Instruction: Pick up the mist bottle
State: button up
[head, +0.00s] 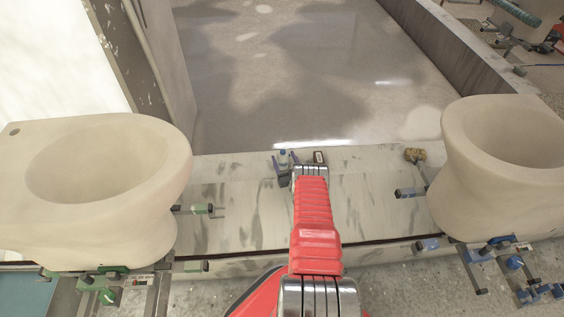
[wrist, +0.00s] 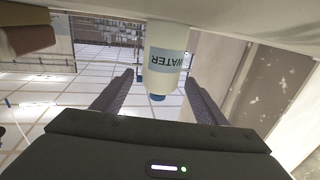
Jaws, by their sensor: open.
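The mist bottle (head: 283,156) stands on the pale streaked ledge just beyond my arm's end, small and partly hidden in the head view. In the wrist view the bottle (wrist: 163,55) appears upside down, white with a pale blue band reading WATER and a blue cap. My gripper (wrist: 160,80) is open, with one dark finger on each side of the bottle in the picture. A gap shows between the bottle and each finger. In the head view my gripper (head: 286,163) is small and close to the bottle; exact depth is hard to tell.
Cream toilet bowls stand on the left (head: 110,190) and right (head: 500,190), with green and blue clamps beside them. A brown block (wrist: 25,38) shows in the wrist view.

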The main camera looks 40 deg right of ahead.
jog(key=shift+w+d, duration=0.1)
jog(key=shift+w, duration=0.1)
jog(key=shift+c, duration=0.3)
jog(key=c, duration=1.2)
jog(key=shift+o, duration=0.2)
jog(key=shift+r, duration=0.2)
jog(key=shift+r, duration=4.85)
